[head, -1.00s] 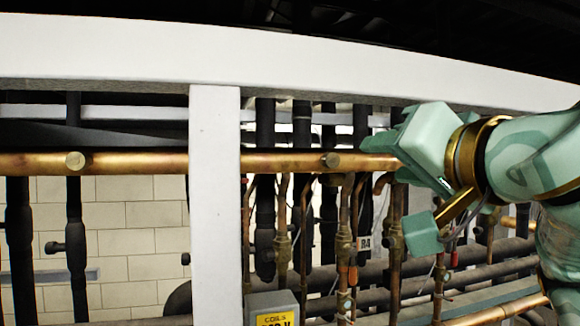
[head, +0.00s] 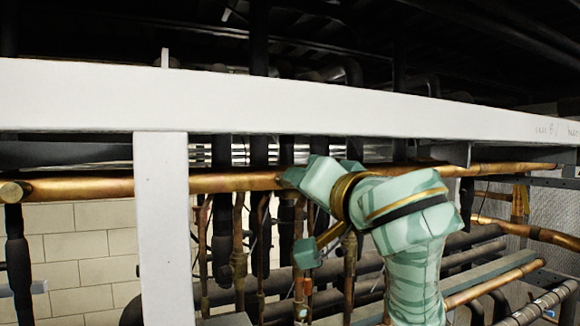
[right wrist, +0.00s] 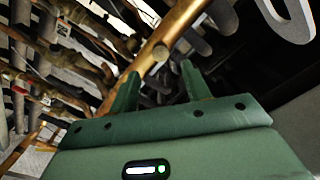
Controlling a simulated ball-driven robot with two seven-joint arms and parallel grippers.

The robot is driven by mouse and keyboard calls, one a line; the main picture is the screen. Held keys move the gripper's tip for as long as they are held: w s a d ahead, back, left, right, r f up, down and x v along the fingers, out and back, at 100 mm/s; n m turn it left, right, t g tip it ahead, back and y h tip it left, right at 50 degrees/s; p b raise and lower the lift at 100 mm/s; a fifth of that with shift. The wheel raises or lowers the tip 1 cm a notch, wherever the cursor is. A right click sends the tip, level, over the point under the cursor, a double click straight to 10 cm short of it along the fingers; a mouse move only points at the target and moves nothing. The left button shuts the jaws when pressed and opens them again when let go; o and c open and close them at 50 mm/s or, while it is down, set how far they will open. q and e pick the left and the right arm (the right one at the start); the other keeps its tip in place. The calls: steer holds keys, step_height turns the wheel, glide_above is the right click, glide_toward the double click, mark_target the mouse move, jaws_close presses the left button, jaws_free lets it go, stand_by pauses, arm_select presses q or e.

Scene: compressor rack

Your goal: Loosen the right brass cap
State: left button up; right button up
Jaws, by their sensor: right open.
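The right brass cap (right wrist: 160,52) is a small round stub on the side of the copper pipe (right wrist: 178,30) in the right wrist view. It lies just beyond the fingertips of my right gripper (right wrist: 158,80), roughly in line with the gap between them. The fingers are apart with nothing between them. In the head view my right gripper (head: 290,178) is at the horizontal copper pipe (head: 105,187) and hides the right cap there. The left brass cap (head: 12,191) shows at the far left of that pipe. My left gripper is out of view.
A white beam (head: 250,100) runs above the pipe, and a white post (head: 162,230) stands left of my gripper. Thin copper lines and dark insulated pipes (head: 220,240) crowd below and behind. In the right wrist view, a grey curved bracket (right wrist: 290,20) is at the upper right.

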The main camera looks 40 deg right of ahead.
arm_select(q)
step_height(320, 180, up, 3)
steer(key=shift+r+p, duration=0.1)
steer(key=shift+p, duration=0.9)
arm_select(e)
steer(key=x, duration=0.7)
steer(key=shift+w, duration=0.3)
steer(key=shift+d, duration=0.1)
steer(key=shift+s, duration=0.1)
steer(key=c, duration=1)
